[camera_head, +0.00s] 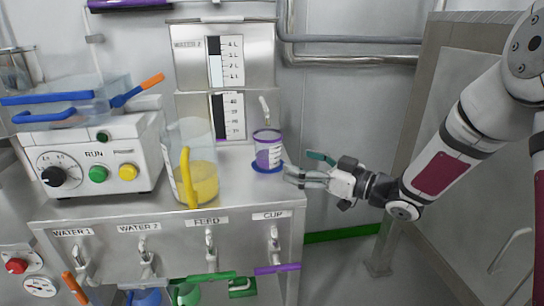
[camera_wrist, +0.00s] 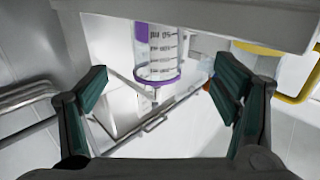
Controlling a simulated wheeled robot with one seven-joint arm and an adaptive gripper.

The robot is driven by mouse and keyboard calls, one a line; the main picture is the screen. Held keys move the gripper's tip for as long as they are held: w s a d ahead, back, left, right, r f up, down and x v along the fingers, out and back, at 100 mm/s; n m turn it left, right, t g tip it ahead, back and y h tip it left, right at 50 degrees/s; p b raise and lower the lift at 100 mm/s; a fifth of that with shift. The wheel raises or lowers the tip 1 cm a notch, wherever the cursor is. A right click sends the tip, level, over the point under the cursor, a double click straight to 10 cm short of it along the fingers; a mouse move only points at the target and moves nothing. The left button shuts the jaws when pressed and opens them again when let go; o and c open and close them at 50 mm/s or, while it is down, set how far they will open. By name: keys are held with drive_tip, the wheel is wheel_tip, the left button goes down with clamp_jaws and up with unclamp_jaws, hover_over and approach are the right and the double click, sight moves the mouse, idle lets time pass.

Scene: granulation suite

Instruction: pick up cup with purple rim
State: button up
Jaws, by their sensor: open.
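The cup with purple rim (camera_head: 267,148) stands upright at the right end of the steel bench top, on a blue-purple base ring. In the wrist view the clear graduated cup (camera_wrist: 158,50) shows at top centre, with a purple band and a purple ring. My gripper (camera_head: 296,177) is just to the right of the cup, near the bench's right edge. In the wrist view my gripper (camera_wrist: 165,88) is open, its two green-padded fingers spread to either side of the cup. Nothing is between the fingertips that I can see touching them.
A jug with yellow liquid (camera_head: 199,182) stands left of the cup. A gauge panel (camera_head: 190,75) rises behind, with a small tap (camera_head: 264,110) above the cup. A white control box (camera_head: 95,150) carries a blue-handled tray (camera_head: 75,105). Free space lies right of the bench, before a steel frame (camera_head: 408,130).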

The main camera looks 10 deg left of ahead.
sight(278, 156)
drive_tip(key=b+x, duration=0.1)
drive_tip(key=x, duration=0.4)
drive_tip(key=shift+w+a, duration=0.2)
drive_tip(key=x, duration=0.1)
drive_tip(key=b+x, duration=0.1)
drive_tip(key=x, duration=0.2)
drive_tip(key=shift+w+f+b, duration=0.2)
drive_tip(key=shift+f+b, duration=0.1)
drive_tip(key=shift+b, duration=0.1)
drive_tip(key=shift+w+a+r, duration=0.1)
drive_tip(key=shift+w+a, duration=0.15)
drive_tip(key=shift+a, duration=0.2)
clamp_jaws()
